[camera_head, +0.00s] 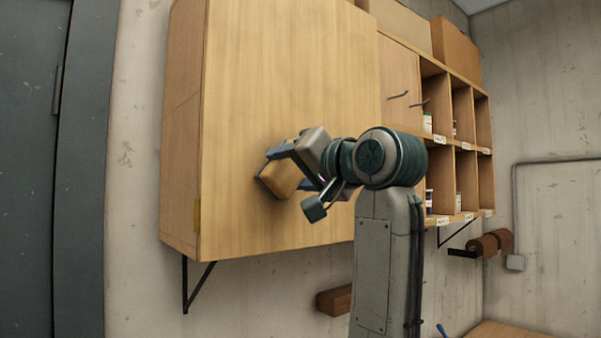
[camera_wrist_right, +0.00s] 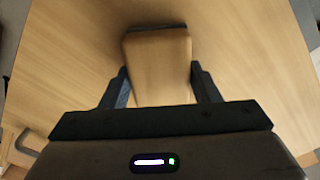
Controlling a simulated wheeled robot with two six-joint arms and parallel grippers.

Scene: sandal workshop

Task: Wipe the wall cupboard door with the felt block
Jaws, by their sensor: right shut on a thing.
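The wall cupboard door (camera_head: 290,80) is a large pale wooden panel in the middle of the head view. It also fills most of the right wrist view (camera_wrist_right: 240,50). My right gripper (camera_head: 285,180) is shut on the felt block (camera_head: 281,179), a wooden-topped block with a dark edge. In the right wrist view the block (camera_wrist_right: 158,65) sits between the two fingers (camera_wrist_right: 160,88). The block is at the lower part of the door, close against its face; whether it touches cannot be told for certain. My left gripper is not in view.
Open cubbies (camera_head: 462,130) with small jars stand right of the door, with boxes (camera_head: 455,52) on top. Dark hooks or handles (camera_head: 398,95) stick out beside them. Black brackets (camera_head: 196,285) support the cupboard. A grey door (camera_head: 30,150) is at the far left.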

